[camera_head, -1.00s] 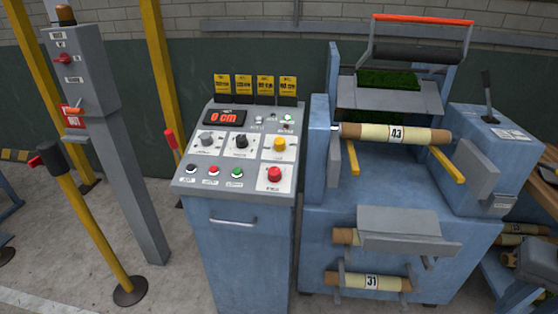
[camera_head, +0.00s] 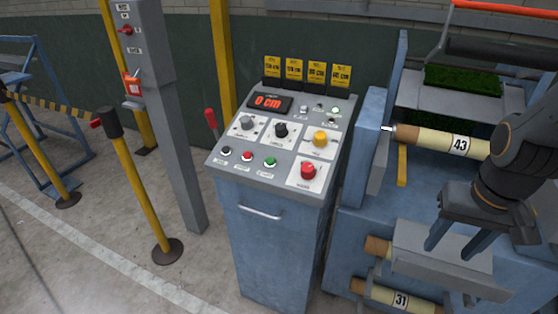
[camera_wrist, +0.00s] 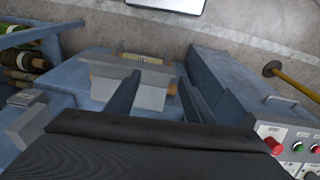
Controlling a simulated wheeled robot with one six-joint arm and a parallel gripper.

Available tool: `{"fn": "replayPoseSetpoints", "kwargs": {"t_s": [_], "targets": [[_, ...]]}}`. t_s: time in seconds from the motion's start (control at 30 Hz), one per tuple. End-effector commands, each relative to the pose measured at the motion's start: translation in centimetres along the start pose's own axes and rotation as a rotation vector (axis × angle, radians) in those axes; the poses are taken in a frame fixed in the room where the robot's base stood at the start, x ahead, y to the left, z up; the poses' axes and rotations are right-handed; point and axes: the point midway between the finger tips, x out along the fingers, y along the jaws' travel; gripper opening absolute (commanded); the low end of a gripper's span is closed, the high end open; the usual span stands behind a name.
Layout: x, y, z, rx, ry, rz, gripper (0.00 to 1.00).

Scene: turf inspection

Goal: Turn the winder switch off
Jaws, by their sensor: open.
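The control console (camera_head: 262,205) stands left of the winding machine. The labels are too small to read surely, so I cannot tell which control is the winder switch. The red knob also shows at the lower right of the wrist view (camera_wrist: 274,145). My gripper (camera_head: 456,246) is open and empty, in front of the machine and right of the console. Its two fingers show apart in the wrist view (camera_wrist: 158,80).
The display (camera_head: 270,103) reads 0 cm. The winding machine (camera_head: 372,150) carries roll 43 (camera_head: 440,142); roll 31 (camera_head: 395,299) lies lower. A grey post (camera_head: 178,130) and a yellow barrier post (camera_head: 140,190) stand left. Floor before the console's left is clear.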

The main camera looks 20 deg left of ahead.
Motion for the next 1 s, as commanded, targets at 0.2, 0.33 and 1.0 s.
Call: {"fn": "replayPoseSetpoints", "kwargs": {"t_s": [0.2, 0.33, 1.0], "targets": [[-0.1, -5.0, -4.5, -0.012, 0.027, 0.016, 0.48], [-0.7, -11.3, -8.2, -0.017, 0.068, 0.033, 0.48], [-5.0, -32.4, -12.6, 0.074, 0.266, 0.023, 0.48]]}}
